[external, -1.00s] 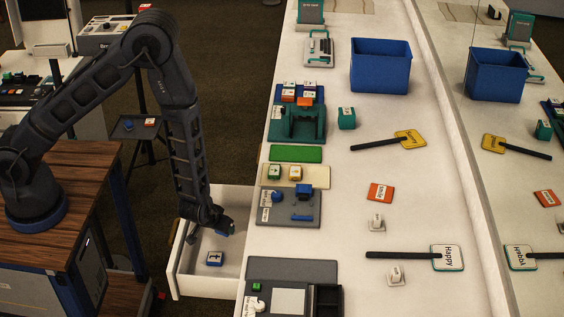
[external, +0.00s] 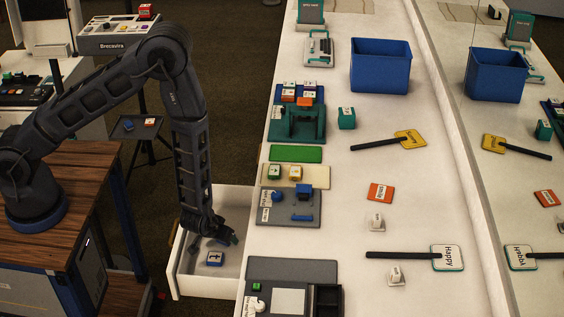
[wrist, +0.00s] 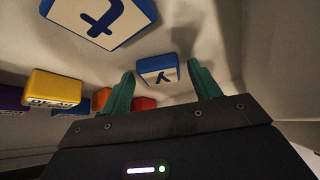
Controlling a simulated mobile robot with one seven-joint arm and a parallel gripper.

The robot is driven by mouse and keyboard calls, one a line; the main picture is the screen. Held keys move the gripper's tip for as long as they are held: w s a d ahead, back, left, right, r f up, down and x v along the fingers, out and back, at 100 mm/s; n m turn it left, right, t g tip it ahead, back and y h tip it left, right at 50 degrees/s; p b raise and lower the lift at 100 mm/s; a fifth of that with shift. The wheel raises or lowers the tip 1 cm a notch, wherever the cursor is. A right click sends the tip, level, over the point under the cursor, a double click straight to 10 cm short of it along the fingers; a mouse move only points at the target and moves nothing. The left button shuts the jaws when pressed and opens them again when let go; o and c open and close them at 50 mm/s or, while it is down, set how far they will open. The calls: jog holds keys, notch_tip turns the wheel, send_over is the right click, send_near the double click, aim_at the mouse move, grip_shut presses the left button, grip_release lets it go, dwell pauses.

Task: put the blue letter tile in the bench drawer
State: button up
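The open white bench drawer (external: 205,291) sticks out left of the bench. A blue tile with a white face and the letter "t" (external: 215,259) lies in it; it is large at the top of the wrist view (wrist: 100,14). My gripper (external: 233,240) is inside the drawer's outline, just above and right of that tile. In the wrist view its green fingers (wrist: 165,84) are apart. A second blue letter tile (wrist: 158,70) shows between the fingertips, with gaps on both sides. I cannot make out this second tile in the external view.
In the wrist view, a yellow block (wrist: 52,88) and several other coloured blocks show at the left. The bench (external: 350,220) stands close at the drawer's right, with a blue bin (external: 380,68) farther back. A grey stand (external: 290,207) sits near the bench edge.

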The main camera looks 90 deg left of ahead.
dwell(0.3)
jog(key=s+d+r+m+t+h, duration=0.1)
jog(key=d+r+m+h, duration=0.15)
jog(key=d+r, duration=0.7)
jog(key=d+r+m+t+h, duration=0.2)
jog(key=r+h, duration=0.1)
jog(key=r, duration=1.4)
jog(key=s+d+r+m+t+h, duration=0.15)
jog(key=d+r, duration=0.45)
jog(key=r, duration=0.7)
jog(key=s+r+m+g+h, duration=0.15)
jog(key=s+r+m, duration=0.35)
jog(key=s+r, duration=0.6)
jog(key=s+a+r+m+y, duration=0.1)
jog(key=s+a+r, duration=0.1)
jog(key=s, duration=0.6)
jog(key=s+a+r+m+y, duration=0.1)
jog(key=s+r, duration=0.3)
jog(key=s, duration=0.4)
jog(key=shift+a+g, duration=0.4)
jog(key=shift+a, duration=0.05)
jog(key=shift+s, duration=0.1)
